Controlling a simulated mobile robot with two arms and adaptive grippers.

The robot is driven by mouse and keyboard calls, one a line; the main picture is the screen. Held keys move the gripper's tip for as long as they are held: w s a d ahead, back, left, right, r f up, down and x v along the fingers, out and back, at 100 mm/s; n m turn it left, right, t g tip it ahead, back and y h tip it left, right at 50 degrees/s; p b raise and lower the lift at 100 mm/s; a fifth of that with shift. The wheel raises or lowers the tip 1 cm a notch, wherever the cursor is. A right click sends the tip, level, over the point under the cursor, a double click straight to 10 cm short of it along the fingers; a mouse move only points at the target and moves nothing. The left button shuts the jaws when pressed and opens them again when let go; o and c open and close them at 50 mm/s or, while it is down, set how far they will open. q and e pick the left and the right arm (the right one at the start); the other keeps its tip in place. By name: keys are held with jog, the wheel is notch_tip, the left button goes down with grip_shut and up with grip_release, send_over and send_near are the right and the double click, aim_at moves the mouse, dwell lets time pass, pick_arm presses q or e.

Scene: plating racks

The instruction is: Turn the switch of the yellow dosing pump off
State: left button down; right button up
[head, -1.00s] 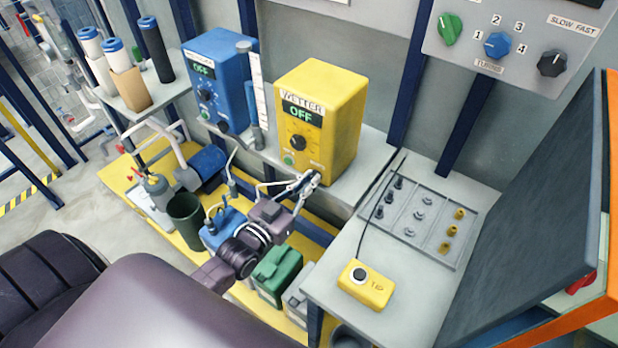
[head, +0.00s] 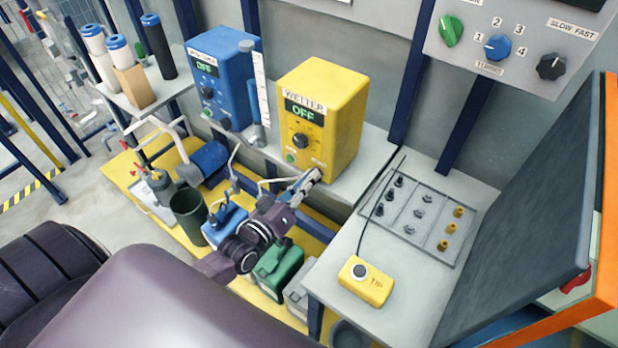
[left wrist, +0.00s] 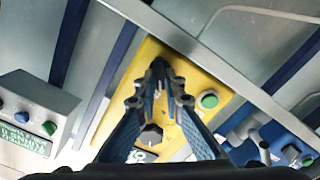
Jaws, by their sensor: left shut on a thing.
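The yellow dosing pump (head: 335,95) stands on the grey shelf, labelled WETTER, with a green OFF on its display (head: 304,113). Its front has a black knob (head: 300,141) and a green button (head: 290,157); they also show in the left wrist view as knob (left wrist: 152,135) and button (left wrist: 208,100). My left gripper (head: 314,176) is at the lower right of the pump's front. In the left wrist view its fingertips (left wrist: 160,72) close together on a small dark part, the switch, which they mostly hide. My right gripper is not in view.
A blue pump (head: 222,75) with a clear scaled tube (head: 262,90) stands left of the yellow one. Green (head: 277,268) and blue canisters sit below my left arm. A yellow TIP box (head: 365,281) lies on the right bench. A dial panel (head: 520,45) hangs above.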

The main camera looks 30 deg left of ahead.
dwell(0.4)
pick_arm(q)
jog(key=c, duration=2)
grip_release()
jog(key=shift+c, duration=0.2)
jog(key=s+a, duration=0.1)
jog(key=s, duration=1.1)
jog(key=shift+a, duration=0.35)
